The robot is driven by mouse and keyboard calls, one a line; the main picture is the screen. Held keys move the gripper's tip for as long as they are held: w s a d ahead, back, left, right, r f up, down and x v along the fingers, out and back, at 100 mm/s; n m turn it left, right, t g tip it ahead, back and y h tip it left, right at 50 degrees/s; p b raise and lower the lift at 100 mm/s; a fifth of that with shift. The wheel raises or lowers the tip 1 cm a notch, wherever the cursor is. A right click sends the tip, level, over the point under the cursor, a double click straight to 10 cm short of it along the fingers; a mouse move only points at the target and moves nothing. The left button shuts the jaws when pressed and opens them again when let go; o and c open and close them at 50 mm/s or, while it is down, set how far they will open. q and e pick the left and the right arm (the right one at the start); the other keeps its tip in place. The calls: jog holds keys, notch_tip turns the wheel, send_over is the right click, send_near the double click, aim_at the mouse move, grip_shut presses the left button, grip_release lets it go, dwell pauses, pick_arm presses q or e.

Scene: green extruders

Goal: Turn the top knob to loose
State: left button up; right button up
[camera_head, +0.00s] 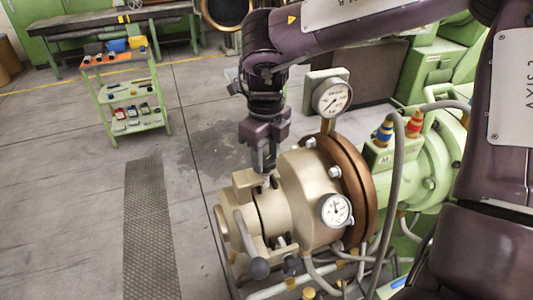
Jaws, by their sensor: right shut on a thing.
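The extruder head (308,185) is a cream metal cylinder in the middle of the head view, with a brown flange (352,180) behind it. My right gripper (265,172) points down onto the top of the head, at the front clamp (243,183). Its jaws are shut on the top knob, which is mostly hidden by the fingers. My left gripper does not show.
Two pressure gauges, one upper (332,98) and one lower (335,210), sit close to the right of the gripper. Grey hoses (393,180) run beside the green barrel (428,170). A green tool cart (125,95) stands back left. The floor at left is clear.

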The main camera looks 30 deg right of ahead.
aim_at(265, 160)
jog(key=o, duration=1)
jog(key=shift+w, duration=0.15)
notch_tip(265, 160, up, 8)
jog(key=shift+f+b, duration=0.1)
jog(key=shift+b, duration=0.4)
jog(key=shift+a+f, duration=0.1)
